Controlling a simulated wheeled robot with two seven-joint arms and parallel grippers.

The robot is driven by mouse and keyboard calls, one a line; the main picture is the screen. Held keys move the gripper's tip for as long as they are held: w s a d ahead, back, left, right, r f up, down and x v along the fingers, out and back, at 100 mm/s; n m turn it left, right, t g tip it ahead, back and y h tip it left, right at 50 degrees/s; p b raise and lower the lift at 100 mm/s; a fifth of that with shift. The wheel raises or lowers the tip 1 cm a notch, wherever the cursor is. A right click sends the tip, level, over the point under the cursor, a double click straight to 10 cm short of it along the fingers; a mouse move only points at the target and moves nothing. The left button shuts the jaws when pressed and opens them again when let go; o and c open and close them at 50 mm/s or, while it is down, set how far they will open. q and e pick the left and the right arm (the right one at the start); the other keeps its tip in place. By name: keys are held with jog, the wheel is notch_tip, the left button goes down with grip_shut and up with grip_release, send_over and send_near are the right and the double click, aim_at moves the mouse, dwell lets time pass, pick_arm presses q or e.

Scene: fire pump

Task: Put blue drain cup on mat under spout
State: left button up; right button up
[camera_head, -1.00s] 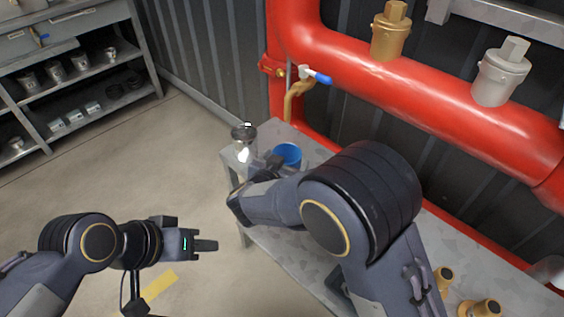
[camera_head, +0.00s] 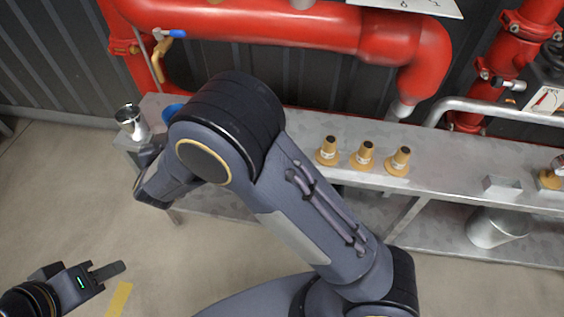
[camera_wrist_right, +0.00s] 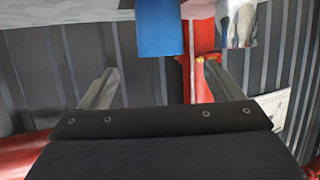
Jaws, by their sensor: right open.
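The blue cup (camera_head: 174,110) stands at the left end of the grey bench (camera_head: 290,123), mostly hidden behind my right arm in the head view. The right wrist view shows its blue side (camera_wrist_right: 160,28) at the top, beyond and between my fingers. My right gripper (camera_wrist_right: 160,88) is open and empty, apart from the cup. A brass spout (camera_head: 161,60) with a blue-handled valve (camera_head: 172,34) hangs from the red pipe behind the bench. I cannot make out a mat. My left gripper (camera_head: 107,271) is away from the bench, over the floor; its finger gap is unclear.
A shiny metal cup (camera_head: 130,121) stands left of the blue cup, and shows in the right wrist view (camera_wrist_right: 237,24). Several brass fittings (camera_head: 363,155) and a grey block (camera_head: 502,188) are on the bench. A metal bucket (camera_head: 497,228) is on the lower shelf.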

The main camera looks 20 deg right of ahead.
jog(key=d+r+g+y, duration=0.1)
jog(key=d+r+y, duration=0.3)
jog(key=d+r, duration=0.25)
jog(key=s+d+r+g+y, duration=0.2)
jog(key=s+d+r+y, duration=0.2)
jog(key=s+d+r, duration=0.35)
jog(key=s+d+f+g, duration=0.1)
jog(key=s+d, duration=0.3)
jog(key=s, duration=0.4)
jog(key=s+d+f+g+h, duration=0.1)
jog(key=s+d+f+g, duration=0.1)
jog(key=s, duration=0.6)
jog(key=s+d+f+g, duration=0.2)
jog(key=s+d, duration=0.4)
jog(key=s, duration=0.3)
jog(key=shift+f+h, duration=0.4)
jog(key=shift+f, duration=0.5)
jog(key=shift+d, duration=0.1)
